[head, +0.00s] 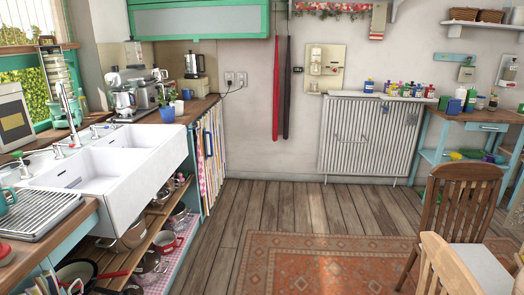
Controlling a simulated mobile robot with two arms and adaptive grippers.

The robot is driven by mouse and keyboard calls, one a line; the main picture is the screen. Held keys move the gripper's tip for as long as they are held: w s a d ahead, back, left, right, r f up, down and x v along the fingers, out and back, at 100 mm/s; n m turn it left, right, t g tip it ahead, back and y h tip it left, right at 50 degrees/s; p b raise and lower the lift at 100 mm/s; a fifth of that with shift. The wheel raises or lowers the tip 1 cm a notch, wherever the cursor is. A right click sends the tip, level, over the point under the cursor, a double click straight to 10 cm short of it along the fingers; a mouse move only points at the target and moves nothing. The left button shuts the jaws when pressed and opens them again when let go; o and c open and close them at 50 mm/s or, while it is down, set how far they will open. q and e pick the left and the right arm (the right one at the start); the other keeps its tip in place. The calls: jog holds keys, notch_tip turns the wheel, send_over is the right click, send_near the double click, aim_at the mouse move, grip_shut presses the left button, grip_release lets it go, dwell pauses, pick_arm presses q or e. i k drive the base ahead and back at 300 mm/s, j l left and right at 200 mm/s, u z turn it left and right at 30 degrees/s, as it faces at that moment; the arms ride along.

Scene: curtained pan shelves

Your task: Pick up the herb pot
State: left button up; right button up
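A small blue pot (167,114) with a green plant in it stands upright on the wooden counter, just beyond the far end of the white double sink. It is the only potted plant I can make out clearly on the counter. Its front is unobstructed in the head view. Neither of my grippers shows in this view, and nothing is holding the pot.
The white sink (141,157) and tap fill the left. A kettle, toaster and coffee machine stand behind the pot. Open shelves of pans (131,236) lie below, beside a striped curtain (209,160). Wooden floor (283,203) is clear; a rug and chairs are at right.

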aim_at(178, 105)
jog(key=i, duration=2)
